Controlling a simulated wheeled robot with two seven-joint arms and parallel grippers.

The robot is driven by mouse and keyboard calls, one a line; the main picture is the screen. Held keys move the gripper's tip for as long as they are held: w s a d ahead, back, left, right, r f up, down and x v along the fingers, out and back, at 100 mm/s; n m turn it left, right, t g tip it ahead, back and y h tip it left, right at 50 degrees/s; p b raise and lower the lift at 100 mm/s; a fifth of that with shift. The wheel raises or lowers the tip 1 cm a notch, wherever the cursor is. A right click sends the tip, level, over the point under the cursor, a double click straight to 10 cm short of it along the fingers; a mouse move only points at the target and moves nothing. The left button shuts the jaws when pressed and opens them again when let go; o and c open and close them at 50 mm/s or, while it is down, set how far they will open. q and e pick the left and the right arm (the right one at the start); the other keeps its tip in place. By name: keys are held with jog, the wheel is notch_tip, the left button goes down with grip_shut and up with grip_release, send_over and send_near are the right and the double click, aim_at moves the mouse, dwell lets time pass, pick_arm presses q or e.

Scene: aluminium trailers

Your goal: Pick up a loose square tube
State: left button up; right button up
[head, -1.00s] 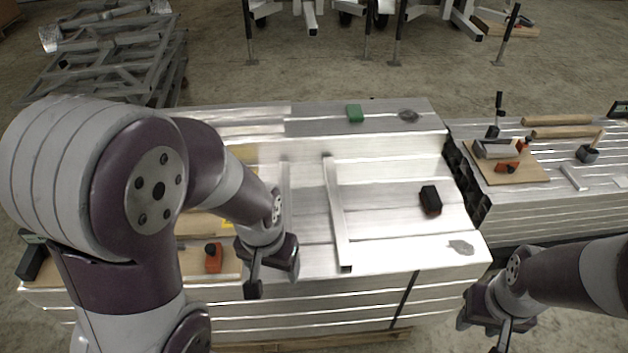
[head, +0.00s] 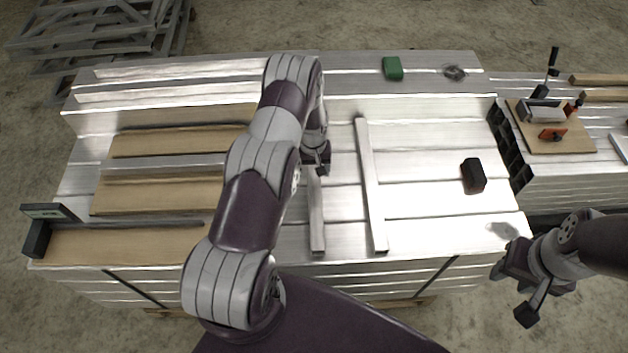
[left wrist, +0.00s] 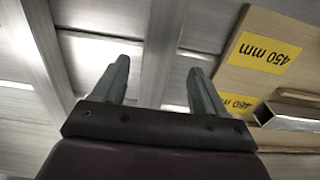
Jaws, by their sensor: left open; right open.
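Two loose square tubes lie on the stack top in the head view: a nearer one (head: 317,222) below my left gripper and another (head: 371,190) to its right. My left gripper (head: 318,168) is open above the far part of the nearer tube, whose far end is hidden by my arm. In the left wrist view a tube (left wrist: 165,40) runs between the open fingers (left wrist: 158,68), and a second tube (left wrist: 45,45) lies left. I cannot tell whether the fingers touch it. My right gripper (head: 518,298) is open and empty off the stack's front right.
Wooden boards (head: 150,193) lie left; the left wrist view shows yellow labels (left wrist: 268,50) and a tube end (left wrist: 285,120) there. A black block (head: 473,176) and green object (head: 393,68) sit on the stack. Another stack with a tool board (head: 560,140) stands right.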

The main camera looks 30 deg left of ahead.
aim_at(314, 178)
pick_arm(q)
jog(key=f, duration=0.4)
jog(key=shift+s+d+f+p, duration=0.15)
jog(key=shift+s+d+p, duration=0.05)
jog(key=shift+d+p, duration=0.15)
jog(key=shift+w+a+f, duration=0.1)
jog(key=shift+f, duration=0.3)
grip_shut()
jog(key=shift+r, duration=0.1)
